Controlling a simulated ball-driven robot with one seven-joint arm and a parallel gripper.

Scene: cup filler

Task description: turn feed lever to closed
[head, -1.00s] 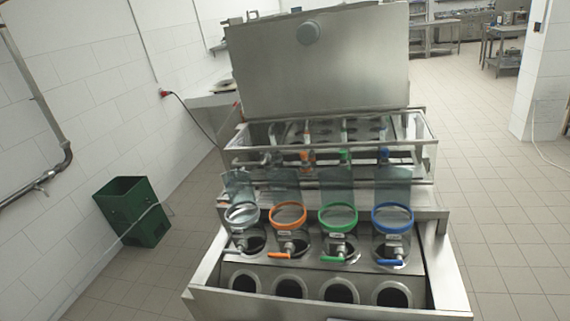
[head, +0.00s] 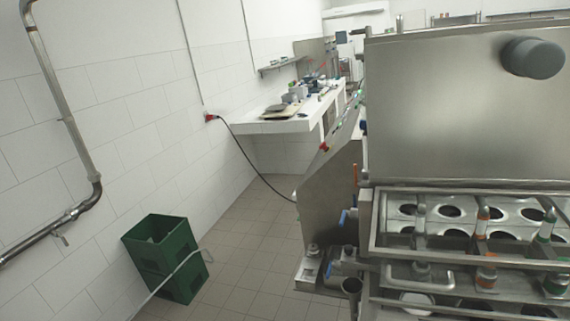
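The cup filler (head: 440,110) fills the right side of the head view, a steel machine with a large hopper box on top. Two small blue handles, an upper one (head: 344,217) and a lower one (head: 331,269), show on its left side. An orange upright piece (head: 355,176) stands just above them. I cannot tell which of these, if any, is the feed lever, nor its setting. Steel tubes with white, orange and green bands show at the front, partly cut off by the frame edge. My gripper is not in view.
A green crate stack (head: 165,255) stands on the floor by the left wall, with a pale hose beside it. A white counter (head: 290,123) with clutter is at the back. A black cable (head: 255,165) runs from a red wall plug toward the machine. Tiled floor between is clear.

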